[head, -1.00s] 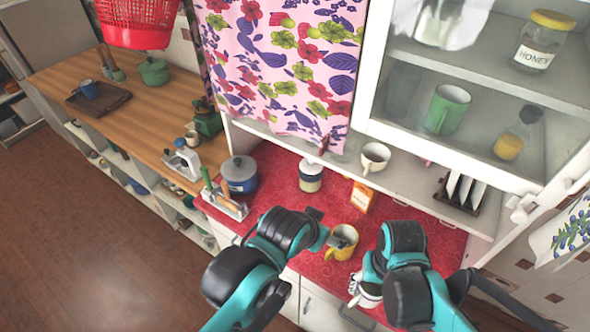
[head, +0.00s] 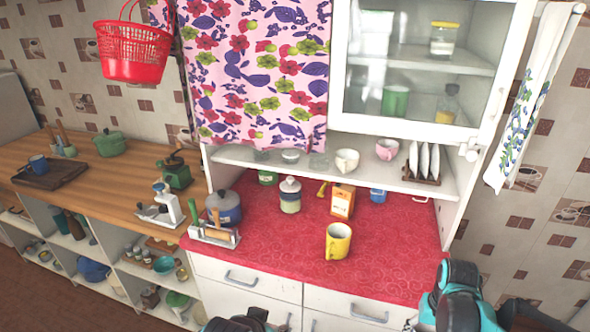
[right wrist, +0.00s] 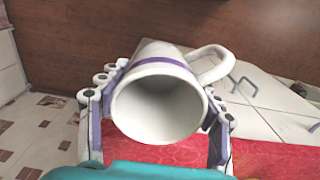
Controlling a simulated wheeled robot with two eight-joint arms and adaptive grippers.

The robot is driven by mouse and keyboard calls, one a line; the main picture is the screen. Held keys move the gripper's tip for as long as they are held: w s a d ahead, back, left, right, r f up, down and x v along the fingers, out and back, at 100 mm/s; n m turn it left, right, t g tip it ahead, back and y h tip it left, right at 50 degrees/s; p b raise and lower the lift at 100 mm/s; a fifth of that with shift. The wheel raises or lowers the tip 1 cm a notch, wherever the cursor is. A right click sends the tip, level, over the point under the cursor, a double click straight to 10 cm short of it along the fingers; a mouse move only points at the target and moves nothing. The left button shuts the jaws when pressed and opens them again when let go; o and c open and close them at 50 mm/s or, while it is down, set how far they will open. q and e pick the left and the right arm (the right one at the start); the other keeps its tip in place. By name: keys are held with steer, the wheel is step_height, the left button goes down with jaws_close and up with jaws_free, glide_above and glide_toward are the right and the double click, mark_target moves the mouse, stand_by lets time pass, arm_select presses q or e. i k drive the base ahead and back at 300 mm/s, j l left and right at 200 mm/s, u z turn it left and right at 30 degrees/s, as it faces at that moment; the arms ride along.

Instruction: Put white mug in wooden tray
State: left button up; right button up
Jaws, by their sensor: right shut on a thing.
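The white mug (right wrist: 155,100) has a purple band and a handle at its upper right in the right wrist view. My right gripper (right wrist: 158,108) is shut on it, with fingers on both sides and the mug's mouth facing the camera. The mug does not show clearly in the head view, where my right arm is at the lower right. The wooden tray (head: 68,172) is dark and lies on the wooden counter at the far left of the head view, with a blue mug (head: 38,164) on it. Only part of my left arm shows at the bottom edge; its gripper is out of view.
A yellow mug (head: 338,241) stands on the red counter (head: 285,255), near an orange-labelled box (head: 342,201), a jar and a blue pot (head: 223,207). A coffee grinder (head: 176,174) and a green pot (head: 110,143) stand on the wooden counter (head: 125,185). A red basket (head: 133,52) hangs above.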

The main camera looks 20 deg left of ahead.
mark_target(55, 178)
steer(key=j, duration=0.75)
steer(key=j+u, duration=0.1)
steer(key=j, duration=1.35)
steer(key=i+j+u, duration=0.15)
steer(key=j, duration=1.3)
steer(key=i+j+u, duration=0.1)
steer(key=j, duration=1.3)
steer(key=i+j+u, duration=0.1)
steer(key=j, duration=0.6)
steer(key=i, duration=0.05)
